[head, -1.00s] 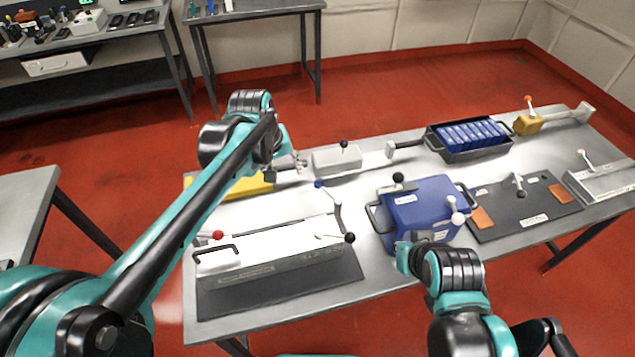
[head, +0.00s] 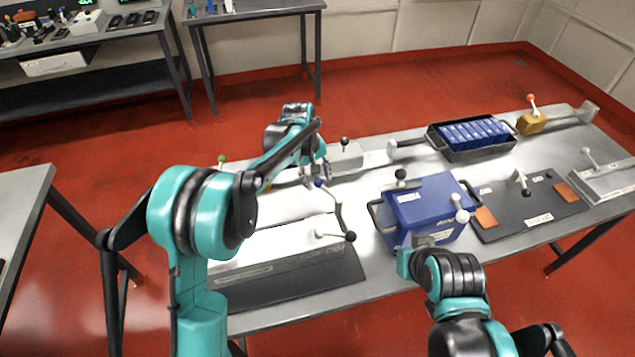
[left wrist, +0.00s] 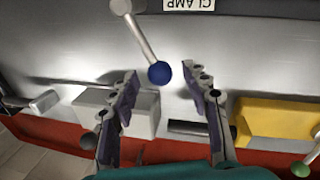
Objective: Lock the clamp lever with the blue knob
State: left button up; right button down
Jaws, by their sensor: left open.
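The blue knob (head: 319,183) tops a bent metal clamp lever (head: 338,211) at the back right of the long grey box (head: 290,250). In the left wrist view, the blue knob (left wrist: 159,74) and its lever (left wrist: 133,30) hang from the top, near a "CLAMP" label (left wrist: 188,4). My left gripper (head: 318,172) is open at the knob. In the wrist view the knob appears between the fingertips (left wrist: 158,78); contact is not visible. My right gripper's wrist is beside the blue case (head: 428,207); its fingers are not clearly visible.
Behind are a pale block (head: 347,160) and a green knob (head: 222,159). A battery tray (head: 470,150) and black panel (head: 528,207) lie further right.

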pick_arm(q)
jog(key=shift+f, duration=0.45)
grip_shut()
